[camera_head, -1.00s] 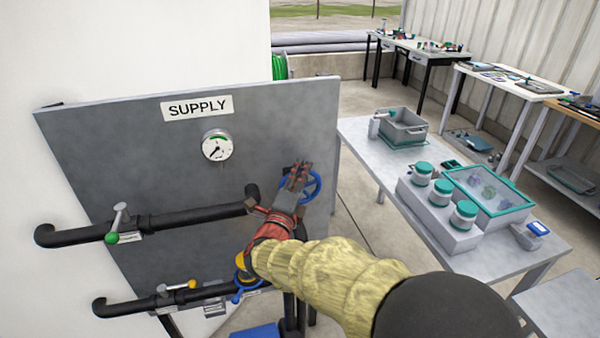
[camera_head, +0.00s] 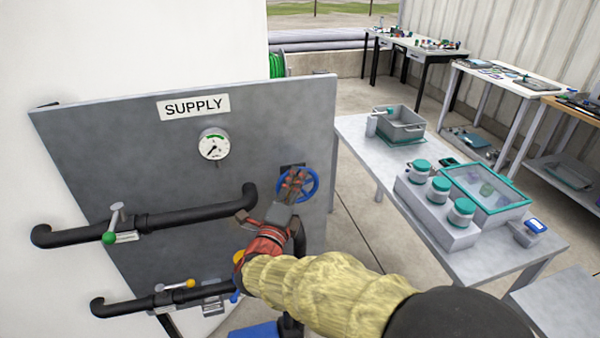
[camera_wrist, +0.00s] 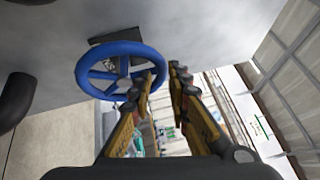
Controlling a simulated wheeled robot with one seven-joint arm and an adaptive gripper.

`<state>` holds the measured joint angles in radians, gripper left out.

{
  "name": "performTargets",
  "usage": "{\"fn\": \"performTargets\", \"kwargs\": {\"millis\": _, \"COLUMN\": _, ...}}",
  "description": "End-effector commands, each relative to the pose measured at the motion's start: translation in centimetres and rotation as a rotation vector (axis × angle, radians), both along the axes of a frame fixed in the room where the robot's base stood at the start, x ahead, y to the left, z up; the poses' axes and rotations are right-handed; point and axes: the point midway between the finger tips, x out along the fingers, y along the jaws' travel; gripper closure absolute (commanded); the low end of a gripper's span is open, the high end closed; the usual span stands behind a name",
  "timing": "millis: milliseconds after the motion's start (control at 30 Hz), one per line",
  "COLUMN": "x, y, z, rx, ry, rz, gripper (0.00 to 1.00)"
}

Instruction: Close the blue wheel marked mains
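The blue wheel (camera_head: 311,184) is mounted on the right part of the grey SUPPLY panel. It also shows in the wrist view (camera_wrist: 92,54), with its spokes and a dark square plate behind it. No mains marking can be read on it. My gripper (camera_head: 292,176) is in front of the wheel's left side in the head view. In the wrist view, my gripper (camera_wrist: 167,70) has a narrow gap between its fingertips. One finger overlaps the wheel's right rim and the other is just outside it. Whether either finger touches the rim I cannot tell.
A black pipe with a green-ended lever (camera_head: 110,237) runs left of the wheel. A lower pipe has a yellow-ended lever (camera_head: 191,283) and blue and yellow parts behind my arm. A gauge (camera_head: 214,145) is above. A table (camera_head: 365,155) with jars stands to the right.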

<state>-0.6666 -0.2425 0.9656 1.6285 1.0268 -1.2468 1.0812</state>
Motion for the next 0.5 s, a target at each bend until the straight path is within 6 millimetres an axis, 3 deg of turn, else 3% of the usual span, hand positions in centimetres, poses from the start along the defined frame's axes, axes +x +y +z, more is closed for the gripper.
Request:
{"fn": "performTargets", "kwargs": {"millis": 200, "x": -4.3, "y": 1.4, "z": -0.6, "rx": 0.0, "ry": 0.001, "rz": 0.003, "gripper": 0.82}}
{"fn": "performTargets", "kwargs": {"millis": 500, "x": -7.3, "y": 2.1, "z": -1.0, "rx": 0.0, "ry": -0.001, "rz": -0.001, "gripper": 0.82}}
